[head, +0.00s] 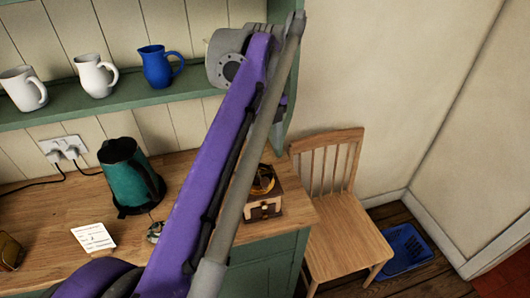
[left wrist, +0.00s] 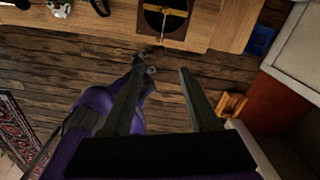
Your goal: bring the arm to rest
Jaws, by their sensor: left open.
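My left arm (head: 215,170) rises from the bottom of the head view, past the worktop, up to the shelf's right end. In the head view the left gripper's fingers cannot be made out behind the arm. In the left wrist view my left gripper (left wrist: 162,70) has its two dark fingers apart, with nothing between them but the plank floor beyond. Purple parts of my own body show beside the left finger. My right gripper is in neither view.
A teal kettle (head: 130,178), a white card (head: 93,237) and a coffee grinder (head: 263,207) stand on the worktop. A wooden chair (head: 340,225) and blue basket (head: 406,248) are right.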

